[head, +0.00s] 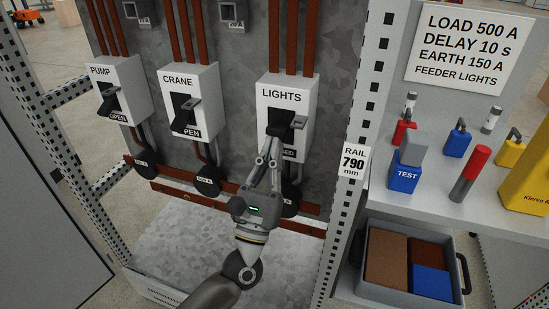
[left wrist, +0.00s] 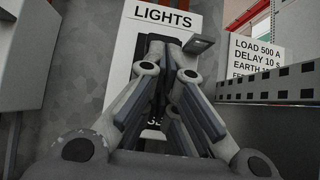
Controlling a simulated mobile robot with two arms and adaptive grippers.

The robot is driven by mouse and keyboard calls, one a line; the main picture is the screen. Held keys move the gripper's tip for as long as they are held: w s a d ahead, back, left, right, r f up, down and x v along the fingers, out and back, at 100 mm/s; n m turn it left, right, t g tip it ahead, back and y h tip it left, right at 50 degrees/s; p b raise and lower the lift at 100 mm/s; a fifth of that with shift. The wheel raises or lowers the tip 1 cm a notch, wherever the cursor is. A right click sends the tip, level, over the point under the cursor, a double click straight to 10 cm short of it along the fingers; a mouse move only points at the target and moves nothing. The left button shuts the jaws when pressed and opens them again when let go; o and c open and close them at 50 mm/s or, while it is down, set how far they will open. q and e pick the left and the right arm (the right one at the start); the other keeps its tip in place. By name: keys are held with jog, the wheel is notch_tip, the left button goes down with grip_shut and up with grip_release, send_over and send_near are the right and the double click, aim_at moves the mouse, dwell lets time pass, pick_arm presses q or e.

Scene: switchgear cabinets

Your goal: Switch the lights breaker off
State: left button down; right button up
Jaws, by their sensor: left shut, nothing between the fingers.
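The lights breaker (head: 287,95) is a white box labelled LIGHTS with a dark handle (head: 286,120) on its front. A plate below the handle is partly hidden by my gripper; only its last letters show, ending in "ED". My left gripper (head: 269,150) is shut and empty, with its fingertips just below the handle. I cannot tell whether they touch it. In the left wrist view the breaker (left wrist: 165,22) rises behind the fingers, and the grey handle end (left wrist: 199,45) shows above them, to the right. My right gripper is not in view.
The pump breaker (head: 117,85) and crane breaker (head: 190,85) stand to the left, each with a plate reading OPEN or partly so. A perforated post (head: 350,130) stands close on the right.

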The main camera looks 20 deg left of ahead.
pick_arm(q)
jog(key=shift+s+r, duration=0.1)
jog(key=shift+r, duration=0.4)
dwell(0.5)
